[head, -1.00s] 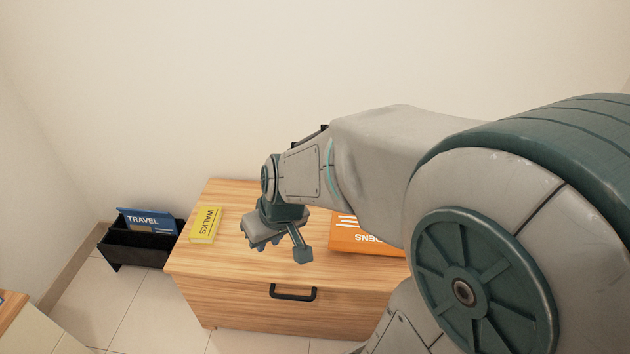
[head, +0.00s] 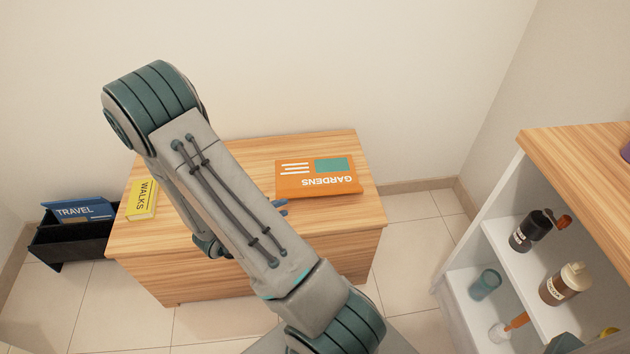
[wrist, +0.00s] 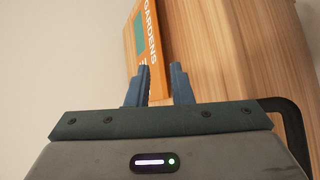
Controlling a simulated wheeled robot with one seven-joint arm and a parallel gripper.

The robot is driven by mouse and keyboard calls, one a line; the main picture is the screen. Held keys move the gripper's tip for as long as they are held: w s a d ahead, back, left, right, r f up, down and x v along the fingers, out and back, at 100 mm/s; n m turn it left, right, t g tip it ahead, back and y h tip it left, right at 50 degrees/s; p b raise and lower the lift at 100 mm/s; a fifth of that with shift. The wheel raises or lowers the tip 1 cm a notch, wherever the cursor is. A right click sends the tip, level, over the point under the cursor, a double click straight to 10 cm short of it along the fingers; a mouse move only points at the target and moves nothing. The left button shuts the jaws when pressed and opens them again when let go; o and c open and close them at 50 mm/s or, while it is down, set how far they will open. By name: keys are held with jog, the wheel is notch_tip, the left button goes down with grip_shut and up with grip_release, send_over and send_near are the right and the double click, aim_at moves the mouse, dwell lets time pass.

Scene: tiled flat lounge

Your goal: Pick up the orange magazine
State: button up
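The orange magazine (head: 317,184), with "GARDENS" on its cover and a green patch, lies flat on the right part of the wooden cabinet top (head: 350,215).
A yellow "WALKS" book (head: 141,199) lies on the cabinet's left end. A black rack (head: 72,243) with a blue "TRAVEL" magazine (head: 80,211) stands on the floor at left. A white shelf unit (head: 510,180) with bottles stands at right. Wall behind the cabinet.

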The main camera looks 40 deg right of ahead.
jog(key=shift+s+d+f+g+h, duration=0.1)
jog(key=shift+s+d+g+h, duration=0.2)
jog(key=shift+s, duration=0.15)
jog(key=b, duration=0.3)
send_near(315, 195)
jog(key=x, duration=0.4)
jog(key=shift+s+d+f, duration=0.15)
jog(key=shift+d+f, duration=0.05)
jog(key=b+x, duration=0.2)
jog(key=x, duration=0.3)
jog(key=shift+w+d+b, duration=0.2)
jog(key=shift+d+b, duration=0.1)
jog(key=shift+b, duration=0.1)
jog(key=shift+d, duration=0.1)
grip_shut()
